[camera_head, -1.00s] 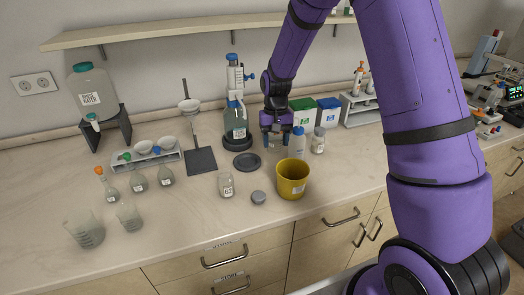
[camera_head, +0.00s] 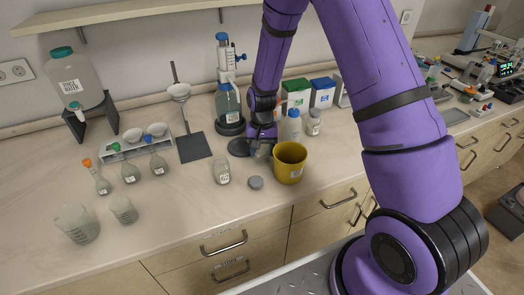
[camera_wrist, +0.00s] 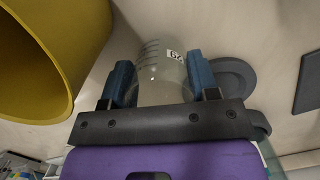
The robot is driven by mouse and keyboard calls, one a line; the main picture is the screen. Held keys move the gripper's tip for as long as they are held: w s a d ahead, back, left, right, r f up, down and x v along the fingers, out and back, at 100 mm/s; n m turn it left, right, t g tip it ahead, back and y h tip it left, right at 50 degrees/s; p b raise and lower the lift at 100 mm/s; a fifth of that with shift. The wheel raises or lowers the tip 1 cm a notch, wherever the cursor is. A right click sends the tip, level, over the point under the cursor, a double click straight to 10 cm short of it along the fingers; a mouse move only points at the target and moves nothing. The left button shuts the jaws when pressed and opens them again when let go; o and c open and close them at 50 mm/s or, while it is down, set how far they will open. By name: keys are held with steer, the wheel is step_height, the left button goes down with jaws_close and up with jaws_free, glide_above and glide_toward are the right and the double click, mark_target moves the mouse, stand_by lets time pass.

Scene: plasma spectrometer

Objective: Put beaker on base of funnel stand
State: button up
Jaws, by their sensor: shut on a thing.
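The glass beaker with a white label (camera_wrist: 165,72) is between the blue fingers of my gripper (camera_wrist: 160,82) in the wrist view. In the head view my gripper (camera_head: 262,145) is over the counter, close to the left of the yellow bucket, and largely hides the beaker. The jaws are shut on the beaker. The funnel stand (camera_head: 175,75) is left of my gripper, with a white funnel (camera_head: 179,91) on its rod and a flat dark base plate (camera_head: 194,148). The top of this plate is bare. A dark plate edge (camera_wrist: 308,80) shows at the right of the wrist view.
The yellow bucket (camera_head: 290,170) is right beside my gripper. A dark round disc (camera_wrist: 236,76) lies to the other side. A labelled jar (camera_head: 222,172) and a grey lid (camera_head: 255,182) are in front. A dispenser bottle (camera_head: 228,105) stands behind. Several flasks and beakers are at left.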

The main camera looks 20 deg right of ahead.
steer(key=shift+f, duration=0.4)
steer(key=o, duration=1)
steer(key=shift+r, duration=0.1)
steer(key=s+d+r+n+t, duration=0.1)
steer(key=s+r, duration=0.1)
steer(key=r, duration=1)
steer(key=s+d+r+t, duration=0.1)
steer(key=r, duration=1.1)
steer(key=s+r+n+t, duration=0.1)
steer(key=s+r, duration=0.4)
steer(key=s, duration=0.3)
steer(key=s+d+r+n+t, duration=0.1)
steer(key=s+r+t, duration=0.1)
steer(key=s+r, duration=0.3)
steer(key=s+d+r+n+t, duration=0.1)
steer(key=s+r, duration=0.4)
steer(key=s, duration=0.6)
steer(key=shift+s+t+h, duration=0.3)
steer(key=shift+s+t, duration=0.1)
steer(key=shift+o, duration=0.5)
steer(key=shift+s, duration=0.25)
